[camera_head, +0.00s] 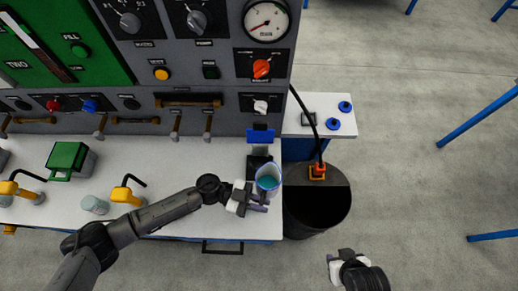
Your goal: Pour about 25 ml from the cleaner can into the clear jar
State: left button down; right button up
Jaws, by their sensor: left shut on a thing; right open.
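My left gripper (250,198) is shut on a clear cup-like jar (268,171) with teal liquid in it, at the right end of the bench. The jar is in front of a black stand with a blue part. Another clear jar (95,204) stands on the bench to the left, with pale contents. A yellow can with a black spout (124,195) stands just right of that jar. A second yellow can (9,188) is at the far left. I cannot tell which can is the cleaner can. My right gripper (340,262) is open and empty over the floor at the lower right.
The white bench (170,160) runs along a grey control panel (160,92) with knobs and a gauge (267,20). A green box (68,160) stands at the left. A black bin (318,210) with an orange fitting stands right of the bench.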

aim_at(258, 188)
pick_arm(q)
jog(key=shift+s, duration=0.1)
dwell(0.3)
jog(key=shift+w+a+f+n+h+b, duration=0.15)
jog(key=shift+w+n+h+b, duration=0.3)
jog(key=shift+n+b, duration=0.55)
jog(key=w+r+n, duration=0.1)
jog(key=w+r+n+h, duration=0.1)
jog(key=r, duration=0.1)
jog(key=w+r+n, duration=0.1)
jog(key=r, duration=0.1)
jog(key=shift+a+r+h, duration=0.2)
jog(key=shift+a+h, duration=0.15)
jog(key=shift+a, duration=0.05)
jog(key=w+r+n+t+h+b, duration=0.1)
jog(key=n+t, duration=0.1)
jog(key=n, duration=0.1)
jog(key=w+a+n+t+h+b, duration=0.1)
jog(key=w+n, duration=0.1)
jog(key=n, duration=0.2)
jog(key=w+r+n+t+h, duration=0.1)
jog(key=w+n+t, duration=0.1)
jog(key=n, duration=0.2)
jog(key=shift+a+r+t+b, duration=0.25)
jog(key=shift+r+t+b, duration=0.05)
jog(key=shift+b, duration=0.1)
jog(key=shift+w+a+f+n+t, duration=0.1)
jog(key=shift+w+n+t, duration=0.25)
jog(key=shift+n, duration=0.45)
